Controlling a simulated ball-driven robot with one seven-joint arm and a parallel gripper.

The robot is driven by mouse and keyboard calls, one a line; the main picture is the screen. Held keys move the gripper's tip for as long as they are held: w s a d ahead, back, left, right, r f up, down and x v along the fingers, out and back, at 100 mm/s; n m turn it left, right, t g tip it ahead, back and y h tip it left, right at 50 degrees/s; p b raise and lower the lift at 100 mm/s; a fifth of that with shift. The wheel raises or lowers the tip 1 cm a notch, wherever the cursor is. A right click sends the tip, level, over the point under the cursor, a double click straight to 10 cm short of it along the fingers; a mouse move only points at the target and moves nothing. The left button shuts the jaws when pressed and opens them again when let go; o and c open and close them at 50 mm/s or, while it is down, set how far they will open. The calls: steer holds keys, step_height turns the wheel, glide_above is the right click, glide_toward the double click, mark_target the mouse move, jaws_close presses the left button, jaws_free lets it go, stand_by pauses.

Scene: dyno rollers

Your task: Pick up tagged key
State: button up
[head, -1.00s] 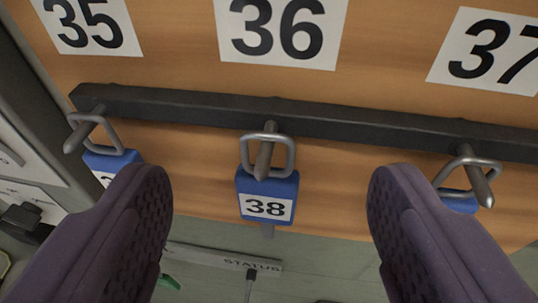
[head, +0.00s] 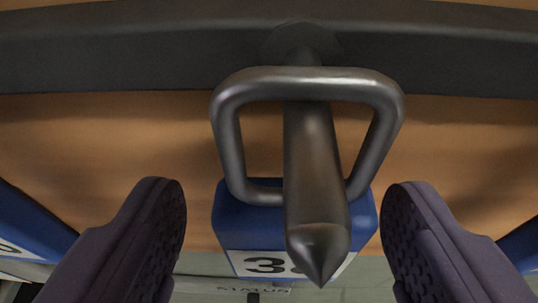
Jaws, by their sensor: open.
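A blue tagged key (head: 233,218) hangs in the centre by its grey metal loop (head: 230,150). The loop hangs around a pointed dark metal peg (head: 310,165) that sticks out towards me from a dark rail. The white label (head: 262,264) on the key is partly covered by the peg tip; a 3 shows on it. My gripper (head: 284,205) is open, with one purple-grey finger to the left of the key and one to the right. Neither finger appears to touch the key.
The dark rail (head: 120,48) runs across the top on a wooden board (head: 110,140). Parts of other blue tags show at the left (head: 25,225) and right (head: 522,245) edges. A panel edge marked STATUS (head: 250,290) lies below.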

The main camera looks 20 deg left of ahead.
steer(key=shift+x, duration=0.85)
steer(key=shift+d, duration=0.1)
steer(key=c, duration=1)
steer(key=shift+c, duration=0.2)
steer(key=shift+r, duration=0.1)
steer(key=shift+r, duration=0.55)
steer(key=shift+s+r, duration=0.15)
steer(key=shift+s, duration=0.1)
steer(key=s+d+b, duration=0.1)
steer(key=s+d, duration=0.1)
steer(key=s, duration=0.6)
steer(key=s+d+b, duration=0.1)
steer(key=s+d, duration=0.2)
steer(key=s, duration=0.6)
steer(key=shift+b, duration=0.4)
